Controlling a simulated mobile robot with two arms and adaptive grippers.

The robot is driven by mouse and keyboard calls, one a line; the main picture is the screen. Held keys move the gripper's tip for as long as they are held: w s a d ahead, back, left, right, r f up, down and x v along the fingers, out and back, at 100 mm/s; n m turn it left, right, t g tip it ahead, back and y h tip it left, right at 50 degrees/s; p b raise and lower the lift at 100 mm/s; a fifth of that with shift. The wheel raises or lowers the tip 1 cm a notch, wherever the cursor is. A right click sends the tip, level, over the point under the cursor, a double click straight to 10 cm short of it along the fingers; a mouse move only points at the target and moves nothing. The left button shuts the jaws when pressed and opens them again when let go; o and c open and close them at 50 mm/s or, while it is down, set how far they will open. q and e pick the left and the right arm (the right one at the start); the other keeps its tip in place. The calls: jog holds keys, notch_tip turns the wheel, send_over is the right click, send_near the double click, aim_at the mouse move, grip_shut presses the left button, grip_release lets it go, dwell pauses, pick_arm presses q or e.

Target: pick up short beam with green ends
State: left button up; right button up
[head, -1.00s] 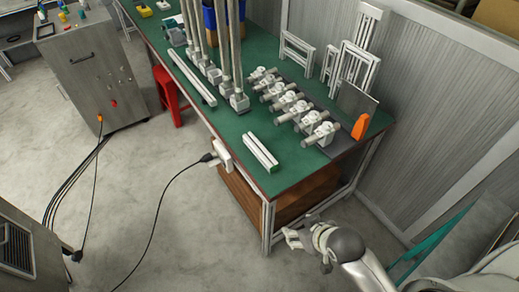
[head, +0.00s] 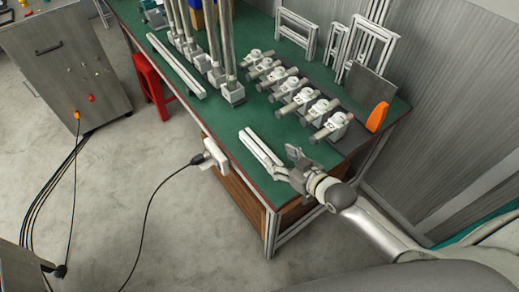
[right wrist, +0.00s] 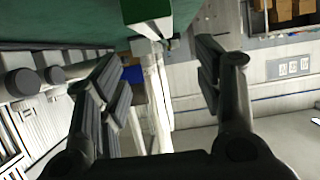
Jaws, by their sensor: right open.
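The short beam with green ends (head: 259,147) lies on the green table top near its front edge in the head view. It is pale with grooves along its length, and its near end is partly hidden by my right gripper. My right gripper (head: 292,164) is open at that near end. In the right wrist view, the beam's green end (right wrist: 186,10) shows at the top, ahead of and between the open fingers of my right gripper (right wrist: 160,80). Nothing is between the finger pads. My left gripper is not in view.
A longer beam (head: 176,66) lies further left on the table (head: 225,125). Upright posts (head: 229,50) stand behind it. A row of clamp-like fixtures (head: 307,100) and an orange object (head: 377,117) are to the right. A white box with a cable (head: 214,154) sits at the table's front edge.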

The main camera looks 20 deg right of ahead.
aim_at(261, 148)
jog(key=x, duration=0.3)
jog(key=shift+w+a+f, duration=0.1)
jog(key=shift+w+f, duration=0.05)
jog(key=shift+w, duration=0.2)
jog(key=shift+x, duration=1)
jog(key=x, duration=0.3)
jog(key=shift+s+f, duration=0.1)
jog(key=shift+f, duration=0.25)
jog(key=shift+w+f, duration=0.2)
jog(key=shift+w, duration=0.05)
jog(key=c, duration=1.3)
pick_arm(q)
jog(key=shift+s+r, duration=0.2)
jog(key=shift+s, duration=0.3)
pick_arm(e)
jog(key=shift+r, duration=0.1)
